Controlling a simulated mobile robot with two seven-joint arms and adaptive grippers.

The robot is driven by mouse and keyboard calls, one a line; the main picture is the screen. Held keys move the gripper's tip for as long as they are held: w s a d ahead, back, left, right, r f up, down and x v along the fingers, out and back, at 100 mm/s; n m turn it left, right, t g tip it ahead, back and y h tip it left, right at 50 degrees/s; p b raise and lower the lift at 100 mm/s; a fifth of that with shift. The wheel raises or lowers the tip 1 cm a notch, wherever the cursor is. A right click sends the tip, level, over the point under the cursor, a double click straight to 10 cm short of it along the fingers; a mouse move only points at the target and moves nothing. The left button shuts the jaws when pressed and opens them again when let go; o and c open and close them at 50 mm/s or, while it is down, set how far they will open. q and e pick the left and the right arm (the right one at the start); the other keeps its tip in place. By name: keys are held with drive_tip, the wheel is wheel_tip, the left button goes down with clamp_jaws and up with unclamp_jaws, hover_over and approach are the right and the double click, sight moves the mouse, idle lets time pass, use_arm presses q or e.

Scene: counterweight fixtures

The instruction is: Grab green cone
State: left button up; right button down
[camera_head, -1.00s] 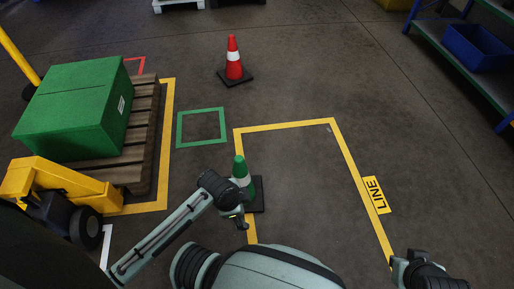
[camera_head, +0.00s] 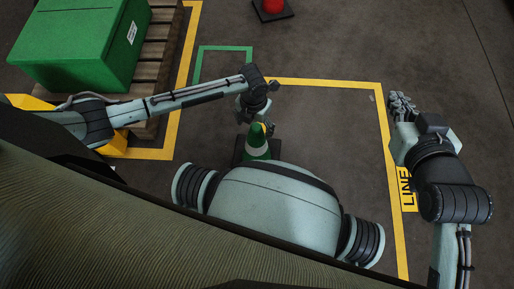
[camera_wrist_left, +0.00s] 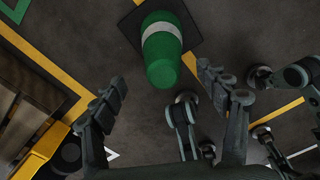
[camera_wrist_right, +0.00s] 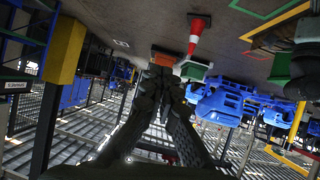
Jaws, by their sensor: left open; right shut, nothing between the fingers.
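The green cone (camera_head: 257,143) with a white band stands on a dark square base just in front of my body in the head view, its lower part partly hidden. My left gripper (camera_head: 254,118) is open at the cone's far side, close to its top. In the left wrist view the cone (camera_wrist_left: 162,55) lies ahead, its tip pointing between the spread fingers (camera_wrist_left: 162,80); I see no finger closed on it. My right gripper (camera_head: 402,104) is shut and empty, well to the right of the cone; its closed fingers also show in the right wrist view (camera_wrist_right: 164,72).
A green box (camera_head: 75,45) sits on a wooden pallet (camera_head: 158,45) at the left. A red cone (camera_head: 272,6) stands at the far top. Yellow floor lines (camera_head: 330,83) and a green square outline (camera_head: 225,47) mark open floor.

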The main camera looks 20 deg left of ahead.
use_arm(q)
drive_tip(key=f, duration=0.1)
drive_tip(key=f+b, duration=0.1)
drive_tip(key=f, duration=0.3)
drive_tip(key=shift+w+d, duration=0.1)
drive_tip(key=shift+d, duration=0.2)
drive_tip(key=shift+f, duration=0.15)
drive_tip(key=shift+w, duration=0.1)
clamp_jaws()
use_arm(e)
drive_tip(key=w+a+r+t+y, duration=0.2)
drive_tip(key=a+r+t, duration=0.1)
drive_tip(key=r, duration=0.4)
drive_tip(key=shift+a+t, duration=0.4)
drive_tip(key=shift+a, duration=0.45)
